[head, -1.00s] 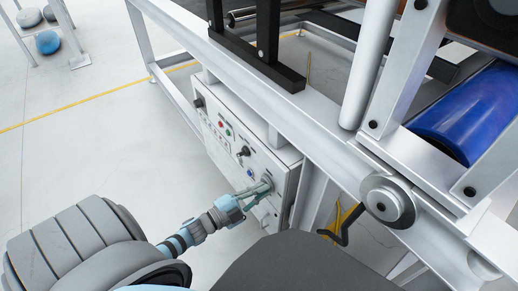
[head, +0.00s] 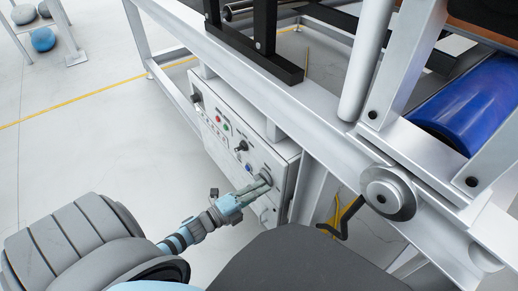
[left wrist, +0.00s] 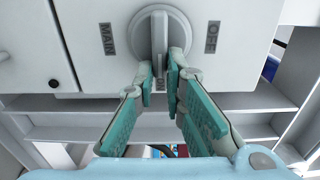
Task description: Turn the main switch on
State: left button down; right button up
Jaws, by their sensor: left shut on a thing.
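The main switch (left wrist: 160,22) is a grey round knob with a raised bar handle on a white control panel (head: 230,140). In the left wrist view its bar runs up and down, with the lower end towards the ON label (left wrist: 160,70). The MAIN label (left wrist: 107,40) is left of the knob and the OFF label (left wrist: 211,37) is right of it. My left gripper (left wrist: 160,76) is shut on the switch's bar, one finger on each side. In the head view the left gripper (head: 262,188) reaches the panel's near end and hides the switch. My right gripper is not in view.
The panel also carries a black knob (head: 241,146), a red button (head: 219,119), a green button (head: 226,127) and a blue button (head: 249,167). A white metal frame (head: 320,140) stands above and behind the panel. Bare floor (head: 100,140) lies to the left.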

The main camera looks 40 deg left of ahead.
pick_arm(q)
jog(key=shift+f, duration=0.1)
jog(key=c, duration=1.9)
grip_release()
jog(key=shift+o, duration=1.2)
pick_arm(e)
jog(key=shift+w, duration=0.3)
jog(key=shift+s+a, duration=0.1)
pick_arm(q)
jog(key=v, duration=1.2)
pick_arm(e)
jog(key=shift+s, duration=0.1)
